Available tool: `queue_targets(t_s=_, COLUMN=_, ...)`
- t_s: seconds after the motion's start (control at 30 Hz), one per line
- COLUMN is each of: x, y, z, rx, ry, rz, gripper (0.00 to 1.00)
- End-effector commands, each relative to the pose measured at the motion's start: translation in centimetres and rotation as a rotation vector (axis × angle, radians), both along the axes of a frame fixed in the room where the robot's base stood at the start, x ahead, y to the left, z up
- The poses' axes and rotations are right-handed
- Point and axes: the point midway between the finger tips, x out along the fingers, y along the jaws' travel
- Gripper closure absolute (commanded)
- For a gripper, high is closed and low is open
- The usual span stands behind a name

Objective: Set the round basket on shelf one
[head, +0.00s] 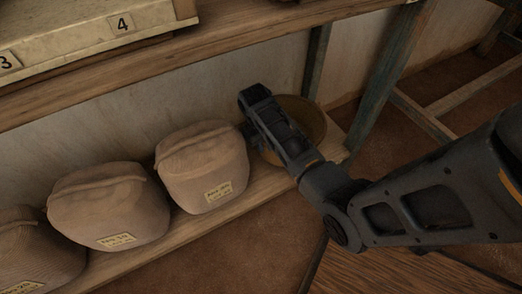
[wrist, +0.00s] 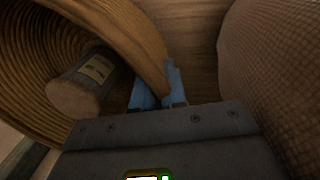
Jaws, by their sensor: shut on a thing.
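The round basket (head: 312,118) is brown and bowl-shaped, at the right end of the lower plank in the head view, partly hidden behind my gripper (head: 250,130). In the wrist view, the ribbed basket wall (wrist: 140,40) runs between my blue fingers (wrist: 158,85), which are shut on it. A short cylinder with a pale label (wrist: 85,80) lies inside the basket. The basket's underside is hidden, so I cannot tell whether it touches the lower plank (head: 180,232). No plank shows a readable shelf-one mark.
Several tan sacks with labels stand on the lower plank; the nearest sack (head: 203,165) is just left of my gripper and also fills the wrist view's right (wrist: 280,80). An upper wooden board (head: 220,55) overhangs, with a numbered box (head: 90,35). A post (head: 385,75) stands right.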

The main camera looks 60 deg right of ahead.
Motion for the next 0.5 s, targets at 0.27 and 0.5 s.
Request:
queue_targets(t_s=0.27, x=-0.11, y=-0.20, z=-1.52, rx=-0.002, ry=-0.002, rz=-0.002, gripper=1.00)
queue_targets(t_s=0.5, x=-0.12, y=-0.18, z=-1.55, rx=-0.002, ry=-0.001, rz=-0.001, gripper=1.00)
